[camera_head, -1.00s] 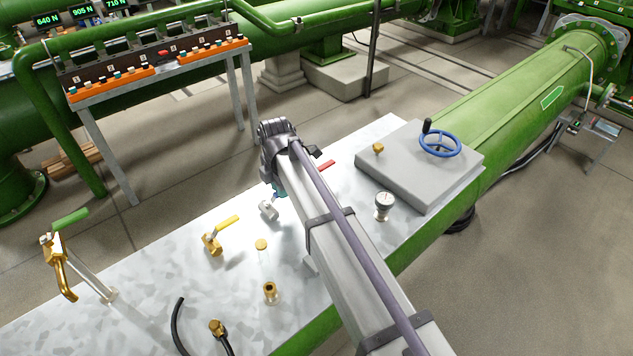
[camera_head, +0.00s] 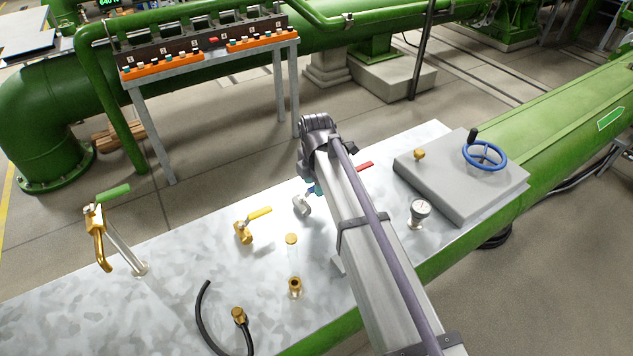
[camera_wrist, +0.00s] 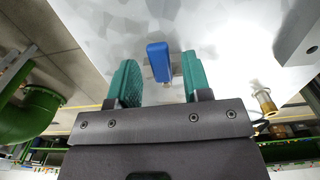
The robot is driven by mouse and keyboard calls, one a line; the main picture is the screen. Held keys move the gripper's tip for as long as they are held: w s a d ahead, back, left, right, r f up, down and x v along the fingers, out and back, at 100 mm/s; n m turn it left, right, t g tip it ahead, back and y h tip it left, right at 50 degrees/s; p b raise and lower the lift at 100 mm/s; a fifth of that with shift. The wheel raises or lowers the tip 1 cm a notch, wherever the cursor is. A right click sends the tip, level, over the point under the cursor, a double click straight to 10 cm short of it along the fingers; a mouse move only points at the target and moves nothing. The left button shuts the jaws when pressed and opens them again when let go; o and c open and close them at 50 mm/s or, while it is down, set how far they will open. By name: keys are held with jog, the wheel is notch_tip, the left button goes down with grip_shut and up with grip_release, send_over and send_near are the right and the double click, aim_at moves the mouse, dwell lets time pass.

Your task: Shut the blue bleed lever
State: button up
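The blue bleed lever (camera_wrist: 158,61) shows in the wrist view as a blue handle between my two teal fingers. My gripper (camera_wrist: 160,78) is open, with one finger on each side of the lever. In the head view my arm hides the blue lever and most of my gripper. Only a bit of teal finger (camera_head: 312,188) shows there, beside a grey valve body (camera_head: 302,205) on the pale metal top.
On the metal top (camera_head: 180,290) stand a yellow-handled brass valve (camera_head: 244,233), a red lever (camera_head: 363,167), a gauge (camera_head: 419,211), a black hose (camera_head: 204,315) and a green-handled brass spout (camera_head: 98,225). A grey block carries a blue handwheel (camera_head: 485,155).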

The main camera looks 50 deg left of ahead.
jog(key=shift+r, duration=0.1)
notch_tip(320, 180, up, 11)
jog(key=p, duration=1)
jog(key=shift+f+p, duration=0.2)
jog(key=shift+p, duration=0.2)
jog(key=w+d+m, duration=0.4)
jog(key=d+m, duration=0.7)
jog(key=d, duration=0.4)
jog(key=w+d+m, duration=0.4)
jog(key=d+m, duration=0.7)
jog(key=d, duration=0.3)
jog(key=d+f+m+b, duration=0.1)
jog(key=d+m, duration=1.1)
jog(key=d, duration=2.4)
jog(key=shift+s+d+f, duration=0.15)
jog(key=shift+d, duration=0.25)
